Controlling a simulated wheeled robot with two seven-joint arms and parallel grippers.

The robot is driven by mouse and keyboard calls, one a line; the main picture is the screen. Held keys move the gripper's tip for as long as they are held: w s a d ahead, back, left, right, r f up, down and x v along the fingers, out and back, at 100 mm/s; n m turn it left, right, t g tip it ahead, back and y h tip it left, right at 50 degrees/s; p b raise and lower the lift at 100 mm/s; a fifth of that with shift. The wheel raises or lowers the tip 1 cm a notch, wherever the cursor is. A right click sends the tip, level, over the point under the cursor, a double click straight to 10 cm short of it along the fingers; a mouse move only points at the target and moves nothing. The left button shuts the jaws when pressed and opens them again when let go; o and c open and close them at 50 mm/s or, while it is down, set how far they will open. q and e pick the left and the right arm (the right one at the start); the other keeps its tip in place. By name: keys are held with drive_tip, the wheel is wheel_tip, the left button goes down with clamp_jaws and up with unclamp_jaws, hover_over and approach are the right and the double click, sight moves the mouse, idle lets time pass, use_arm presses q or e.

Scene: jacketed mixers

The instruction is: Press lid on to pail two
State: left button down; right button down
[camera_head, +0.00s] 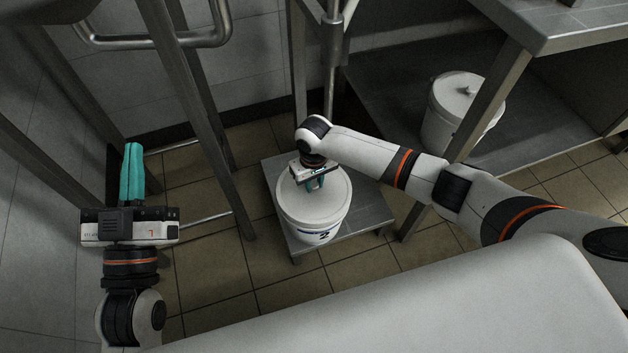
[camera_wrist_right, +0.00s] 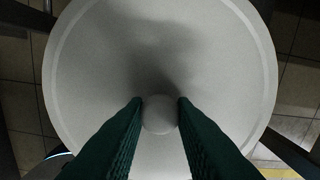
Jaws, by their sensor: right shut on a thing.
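Pail two (camera_head: 316,232) is a white pail marked with a dark "2", standing on a low metal platform. Its round white lid (camera_head: 334,199) lies over the pail's mouth; I cannot tell whether it is fully seated. My right gripper (camera_head: 316,183) reaches down over the lid, shut on the lid's knob. In the right wrist view the green fingers (camera_wrist_right: 160,112) stand on both sides of the round knob (camera_wrist_right: 160,115), with the lid (camera_wrist_right: 160,55) filling most of the picture. My left gripper (camera_head: 132,150) is empty at the left, its green fingers together and pointing away.
The low metal platform (camera_head: 372,213) carries pail two between metal legs. Another white lidded pail (camera_head: 440,125) stands on a shelf (camera_head: 390,75) under the bench at the right. Steel frame posts (camera_head: 190,90) stand between my two grippers. Tiled floor (camera_head: 215,265) is clear in front.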

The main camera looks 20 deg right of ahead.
drive_tip(key=c, duration=0.6)
unclamp_jaws()
drive_tip(key=shift+c, duration=0.2)
